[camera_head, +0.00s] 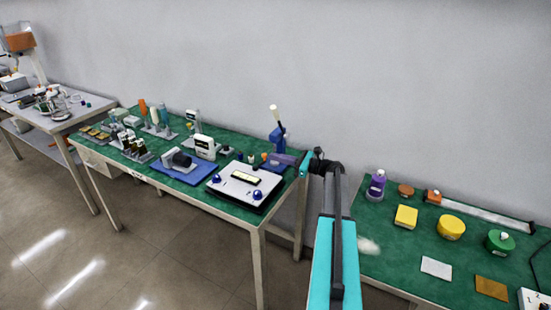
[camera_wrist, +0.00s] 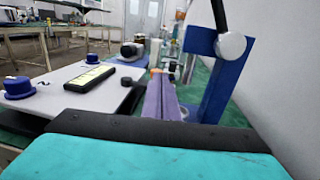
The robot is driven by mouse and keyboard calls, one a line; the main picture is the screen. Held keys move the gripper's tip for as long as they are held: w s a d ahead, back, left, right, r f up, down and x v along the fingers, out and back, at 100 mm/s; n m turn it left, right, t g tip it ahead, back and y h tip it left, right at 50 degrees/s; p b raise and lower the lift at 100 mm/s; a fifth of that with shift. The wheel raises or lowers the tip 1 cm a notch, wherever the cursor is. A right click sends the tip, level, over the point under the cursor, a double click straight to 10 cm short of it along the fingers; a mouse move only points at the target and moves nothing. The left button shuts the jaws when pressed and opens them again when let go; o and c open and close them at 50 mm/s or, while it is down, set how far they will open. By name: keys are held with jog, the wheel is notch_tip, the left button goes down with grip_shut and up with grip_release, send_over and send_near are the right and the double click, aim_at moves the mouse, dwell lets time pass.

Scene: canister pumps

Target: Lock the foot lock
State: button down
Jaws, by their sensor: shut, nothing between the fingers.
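No part in view can be made out for certain as the foot lock. My gripper (camera_head: 272,157) reaches left over the right end of the green-topped bench. Its purple fingers (camera_wrist: 160,84) are shut together and empty in the wrist view. They point between a white plate unit (camera_head: 240,186) and a blue upright stand (camera_wrist: 222,75). The plate carries blue knobs (camera_head: 257,195) and a black block with a yellow label (camera_wrist: 93,83). The blue stand (camera_head: 279,139) has a lever with a pale end (camera_head: 273,109). Whether the fingers touch anything is unclear.
A blue mat (camera_head: 181,173) with a dark motor-like part lies left of the plate. Several small fixtures crowd the bench's left half. A second green bench (camera_head: 390,253) at right holds a purple bottle (camera_head: 376,186) and a yellow round container (camera_head: 451,228). The wall stands close behind.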

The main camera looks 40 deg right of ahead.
jog(key=shift+b+v, duration=0.7)
jog(key=shift+v, duration=2.7)
